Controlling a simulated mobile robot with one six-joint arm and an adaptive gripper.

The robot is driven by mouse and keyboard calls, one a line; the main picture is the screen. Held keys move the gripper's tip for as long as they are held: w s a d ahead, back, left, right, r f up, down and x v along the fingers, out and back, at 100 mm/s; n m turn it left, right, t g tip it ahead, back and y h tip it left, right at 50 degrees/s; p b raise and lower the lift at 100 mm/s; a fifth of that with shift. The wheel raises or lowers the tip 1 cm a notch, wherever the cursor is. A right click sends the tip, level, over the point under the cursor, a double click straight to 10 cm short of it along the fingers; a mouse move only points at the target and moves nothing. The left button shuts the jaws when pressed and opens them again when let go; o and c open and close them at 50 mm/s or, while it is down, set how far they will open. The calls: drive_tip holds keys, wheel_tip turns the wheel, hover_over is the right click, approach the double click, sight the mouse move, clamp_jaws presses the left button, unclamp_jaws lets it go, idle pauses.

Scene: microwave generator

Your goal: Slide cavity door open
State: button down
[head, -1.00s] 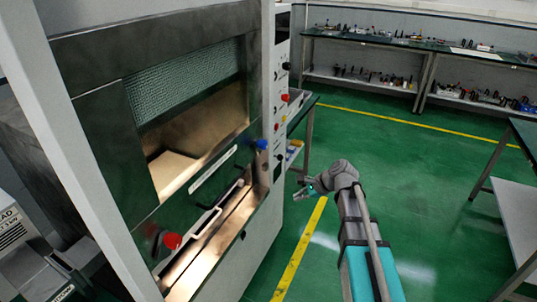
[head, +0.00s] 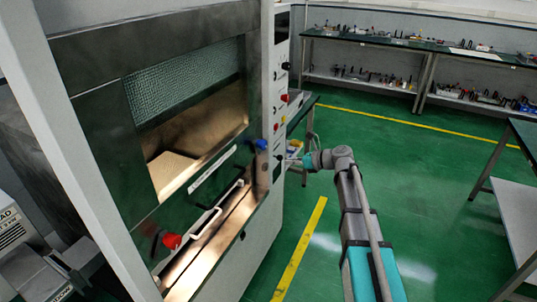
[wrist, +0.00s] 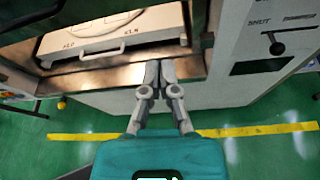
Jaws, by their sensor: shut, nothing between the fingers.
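The cavity door (head: 107,125) is a dark green framed panel with a mesh window on the front of the microwave generator, in the head view. A long pale bar (head: 212,170) lies along its lower part. Through the opening I see a lit brownish interior, and I cannot tell how far the door is open. My gripper (head: 287,158) is shut and empty, to the right of the cabinet's control column. In the wrist view its fingertips (wrist: 160,68) are together in front of the machine's brown lower ledge. Whether they touch it is unclear.
A blue knob (head: 262,144) and a red knob (head: 171,240) stand out from the machine front. A white handle (head: 205,225) lies by the lower ledge. The green floor (head: 400,150) to the right is clear. Benches (head: 400,40) line the back wall.

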drive_tip(key=shift+a+f, duration=0.1)
drive_tip(key=shift+a, duration=0.05)
drive_tip(key=shift+w+a+r+p, duration=0.15)
drive_tip(key=shift+w+a, duration=0.45)
drive_tip(key=shift+a, duration=0.8)
drive_tip(key=shift+w+a+r+p, duration=0.15)
drive_tip(key=shift+w+a, duration=0.45)
drive_tip(key=shift+a, duration=0.8)
drive_tip(key=shift+w+a+r+p, duration=0.15)
drive_tip(key=shift+w+a, duration=0.45)
drive_tip(key=shift+a, duration=0.8)
drive_tip(key=shift+r, duration=0.15)
drive_tip(key=p, duration=2.8)
approach(250, 83)
drive_tip(key=x, duration=0.4)
drive_tip(key=shift+w+r, duration=0.15)
